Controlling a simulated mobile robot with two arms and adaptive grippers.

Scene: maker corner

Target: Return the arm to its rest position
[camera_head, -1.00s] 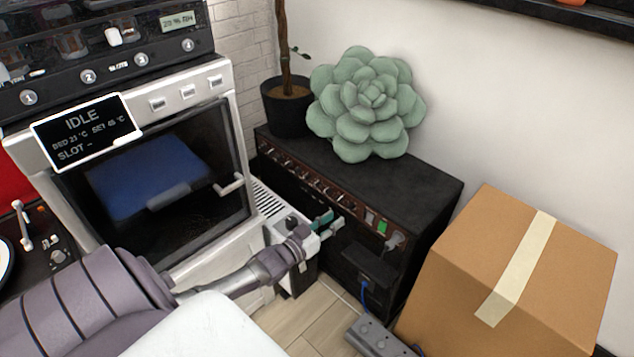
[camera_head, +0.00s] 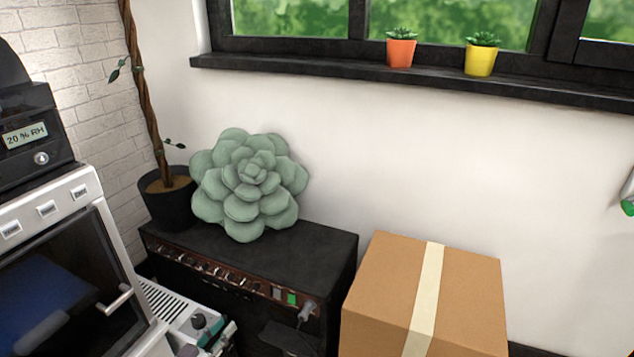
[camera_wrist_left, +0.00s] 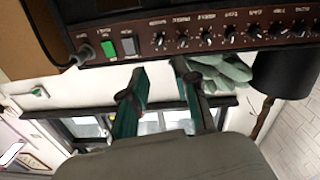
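My left gripper (camera_head: 212,336) shows at the bottom of the head view, partly cut off by the frame edge. It is beside the printer-like machine and in front of the black amplifier (camera_head: 310,240). In the left wrist view, which is upside down, the two green fingers (camera_wrist_left: 160,72) stand apart with nothing between them. The amplifier's knob panel (camera_wrist_left: 215,35) spans the top of that view. My right gripper is in neither view.
A cardboard box (camera_head: 390,275) stands right of the amplifier. A green succulent cushion (camera_head: 250,185) sits on top of it, beside a potted plant (camera_head: 170,205). The white-framed machine (camera_head: 95,190) is at the left. Two small pots (camera_head: 400,53) stand on the window sill.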

